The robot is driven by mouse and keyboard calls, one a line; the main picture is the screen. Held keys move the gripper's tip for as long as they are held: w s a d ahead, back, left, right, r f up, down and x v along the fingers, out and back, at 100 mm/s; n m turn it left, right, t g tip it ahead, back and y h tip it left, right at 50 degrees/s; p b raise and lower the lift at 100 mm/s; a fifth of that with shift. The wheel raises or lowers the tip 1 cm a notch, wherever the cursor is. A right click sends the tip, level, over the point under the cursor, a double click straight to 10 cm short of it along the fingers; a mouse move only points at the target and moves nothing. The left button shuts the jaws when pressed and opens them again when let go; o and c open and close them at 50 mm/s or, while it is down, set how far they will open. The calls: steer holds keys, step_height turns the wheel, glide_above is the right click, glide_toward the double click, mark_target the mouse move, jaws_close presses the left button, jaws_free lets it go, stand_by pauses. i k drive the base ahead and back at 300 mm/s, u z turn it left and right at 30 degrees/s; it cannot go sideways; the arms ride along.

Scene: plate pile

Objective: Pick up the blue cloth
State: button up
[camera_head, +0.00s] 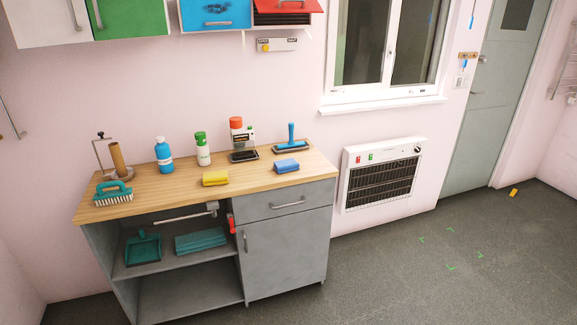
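A small blue folded block (286,165), which may be a cloth or a sponge, lies on the wooden countertop (230,188) near its front right edge. A teal folded stack (200,240), which looks like cloth, lies on the open shelf below the counter, right of a teal dustpan (143,248). I cannot tell for certain which of the two is the blue cloth. My gripper is not in view.
On the counter stand a teal brush (113,192), a paper-roll holder (119,160), a blue bottle (163,154), a green-capped bottle (202,150), a yellow sponge (215,178) and a blue-handled squeegee (291,138). A heater (382,174) hangs right. The floor (420,270) is clear.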

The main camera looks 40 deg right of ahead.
mark_target(282, 166)
steer(key=i, duration=0.85)
steer(key=u, duration=0.05)
